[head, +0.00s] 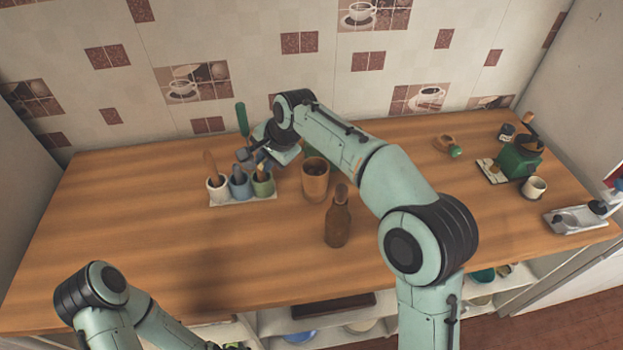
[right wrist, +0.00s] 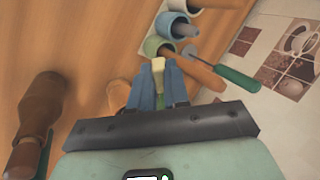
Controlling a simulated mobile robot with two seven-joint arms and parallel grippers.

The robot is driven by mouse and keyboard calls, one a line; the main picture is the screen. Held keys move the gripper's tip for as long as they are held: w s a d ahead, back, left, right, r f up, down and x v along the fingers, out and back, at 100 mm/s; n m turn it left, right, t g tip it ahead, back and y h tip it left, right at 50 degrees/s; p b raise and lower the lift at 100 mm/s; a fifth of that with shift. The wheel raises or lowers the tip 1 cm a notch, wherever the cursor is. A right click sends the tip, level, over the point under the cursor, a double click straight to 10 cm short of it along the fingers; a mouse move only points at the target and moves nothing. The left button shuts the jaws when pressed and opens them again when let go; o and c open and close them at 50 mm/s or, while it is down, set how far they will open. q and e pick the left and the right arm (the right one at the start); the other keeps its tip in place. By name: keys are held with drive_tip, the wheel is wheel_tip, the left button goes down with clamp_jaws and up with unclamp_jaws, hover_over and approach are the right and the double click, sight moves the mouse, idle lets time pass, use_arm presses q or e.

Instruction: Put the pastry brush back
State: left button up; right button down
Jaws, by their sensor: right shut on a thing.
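A white tray (head: 224,202) holds a white cup (head: 217,188), a blue cup (head: 239,187) and a green cup (head: 263,186). My right gripper (head: 258,158) is just above and behind the green cup. In the right wrist view it is shut on a small pale yellow piece with some green below it, which I take for the pastry brush (right wrist: 158,66). Its tip points at the green cup (right wrist: 155,46); whether it touches I cannot tell. Most of the brush is hidden by the fingers. An orange-brown handle (right wrist: 195,70) slants beside the fingers. My left gripper is out of view.
A wooden cup (head: 315,184) stands right of the tray, and a brown bottle (head: 337,224) nearer the front. A dark green handle (head: 241,118) rises behind the tray. A green box (head: 518,162) and a white mug (head: 533,188) are far right. The left counter is clear.

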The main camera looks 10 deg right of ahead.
drive_tip(key=f, duration=0.4)
drive_tip(key=f+b, duration=0.1)
drive_tip(key=f, duration=0.9)
drive_tip(key=shift+s+f, duration=0.2)
drive_tip(key=shift+s, duration=0.1)
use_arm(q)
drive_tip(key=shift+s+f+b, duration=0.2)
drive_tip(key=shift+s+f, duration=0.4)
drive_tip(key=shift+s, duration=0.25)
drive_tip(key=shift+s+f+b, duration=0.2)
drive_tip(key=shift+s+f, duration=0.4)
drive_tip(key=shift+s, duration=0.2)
use_arm(e)
drive_tip(key=shift+f, duration=2.65)
drive_tip(key=shift+f, duration=0.15)
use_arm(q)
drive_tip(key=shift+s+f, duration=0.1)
use_arm(e)
drive_tip(key=c, duration=1.4)
unclamp_jaws()
